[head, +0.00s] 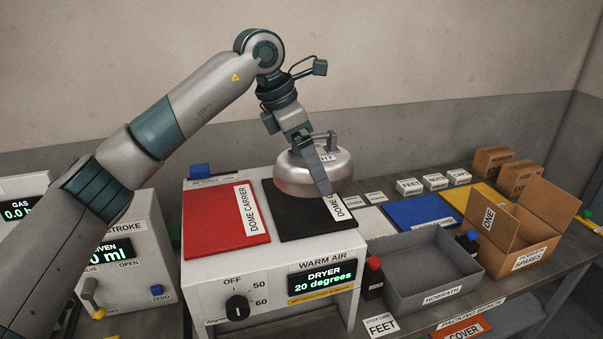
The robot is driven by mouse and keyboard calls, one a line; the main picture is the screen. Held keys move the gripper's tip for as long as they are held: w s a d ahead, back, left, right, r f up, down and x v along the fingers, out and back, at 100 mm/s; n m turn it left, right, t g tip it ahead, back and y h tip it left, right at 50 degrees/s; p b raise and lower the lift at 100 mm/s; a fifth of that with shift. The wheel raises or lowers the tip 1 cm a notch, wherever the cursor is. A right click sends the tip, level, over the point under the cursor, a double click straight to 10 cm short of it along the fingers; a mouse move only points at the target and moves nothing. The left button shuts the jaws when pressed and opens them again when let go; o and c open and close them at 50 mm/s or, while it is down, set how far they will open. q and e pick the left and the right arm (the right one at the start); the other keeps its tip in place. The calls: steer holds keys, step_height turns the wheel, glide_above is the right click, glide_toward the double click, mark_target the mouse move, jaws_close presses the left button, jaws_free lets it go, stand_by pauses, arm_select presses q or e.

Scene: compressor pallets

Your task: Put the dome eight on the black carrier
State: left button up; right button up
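The dome (296,182) is a rounded silver cover with a handle on top and a label partly hidden, its last letters like "HT". It is over the back of the black carrier (290,226), a flat black plate on the dryer; I cannot tell whether it rests there or hangs just above. My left gripper (322,172) points down at the dome's handle, one long finger crossing in front of the dome. The other finger is hidden, so its grip is unclear. My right gripper is out of view.
A red dome carrier plate (222,222) lies left of the black one on the dryer (270,260), which reads 20 degrees. To the right are a grey tray (415,285), an open cardboard box (515,245), a blue plate (410,213) and small white boxes (409,187).

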arm_select(q)
steer(key=shift+w+a+f+p, duration=0.4)
steer(key=shift+w+a, duration=0.3)
steer(key=shift+w+a+f, duration=0.2)
steer(key=shift+f, duration=0.1)
steer(key=shift+f+p, duration=1.15)
steer(key=shift+f, duration=0.8)
steer(key=shift+f, duration=0.1)
